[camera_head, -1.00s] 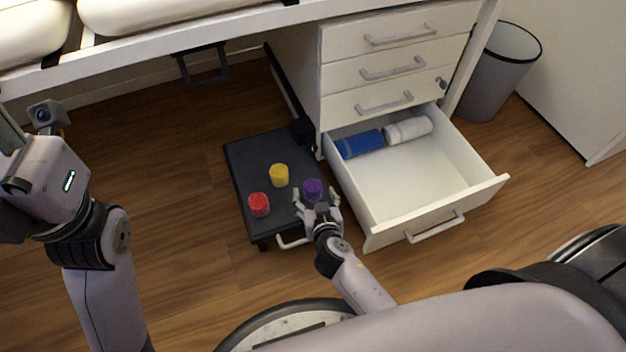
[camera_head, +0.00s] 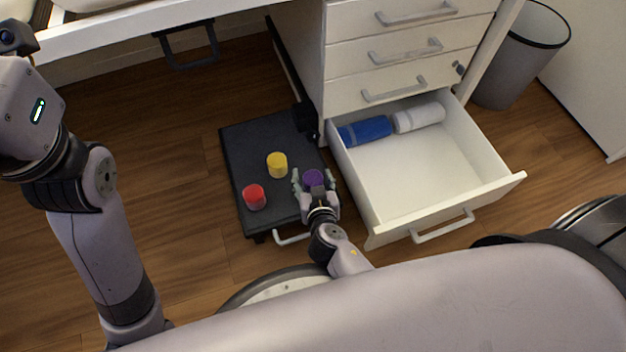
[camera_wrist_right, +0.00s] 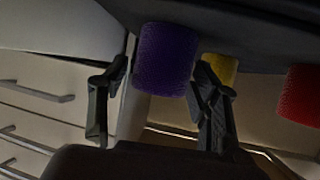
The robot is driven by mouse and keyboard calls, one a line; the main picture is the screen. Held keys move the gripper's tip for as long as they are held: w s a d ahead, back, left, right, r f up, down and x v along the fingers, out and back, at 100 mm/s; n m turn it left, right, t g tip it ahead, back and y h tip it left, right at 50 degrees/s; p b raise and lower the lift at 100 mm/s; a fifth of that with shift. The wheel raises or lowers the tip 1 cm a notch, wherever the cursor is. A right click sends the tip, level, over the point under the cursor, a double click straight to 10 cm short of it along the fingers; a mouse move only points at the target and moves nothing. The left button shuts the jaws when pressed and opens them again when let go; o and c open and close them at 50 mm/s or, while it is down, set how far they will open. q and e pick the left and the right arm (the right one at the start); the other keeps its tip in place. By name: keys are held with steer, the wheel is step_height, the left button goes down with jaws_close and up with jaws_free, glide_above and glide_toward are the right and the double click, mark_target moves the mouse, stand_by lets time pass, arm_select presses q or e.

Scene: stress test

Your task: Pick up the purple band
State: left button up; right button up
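The purple band (camera_head: 313,181) is a short rolled cylinder standing on the black low platform (camera_head: 250,140), near its right front edge. My right gripper (camera_head: 315,186) is open, with a finger to either side of the band. In the right wrist view the purple band (camera_wrist_right: 166,60) lies between the fingertips of my right gripper (camera_wrist_right: 160,80). A gap shows at the left finger; the right finger is close to the band, and contact cannot be told. My left arm is at the left of the head view, its gripper out of frame.
A yellow roll (camera_head: 277,165) and a red roll (camera_head: 254,197) stand on the platform, left of the purple band. The open white drawer (camera_head: 490,190) is close on the right, holding a blue roll (camera_head: 366,131) and a white roll (camera_head: 418,117) at its back.

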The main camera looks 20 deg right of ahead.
steer(key=c, duration=0.9)
steer(key=shift+c, duration=0.4)
steer(key=shift+r, duration=0.1)
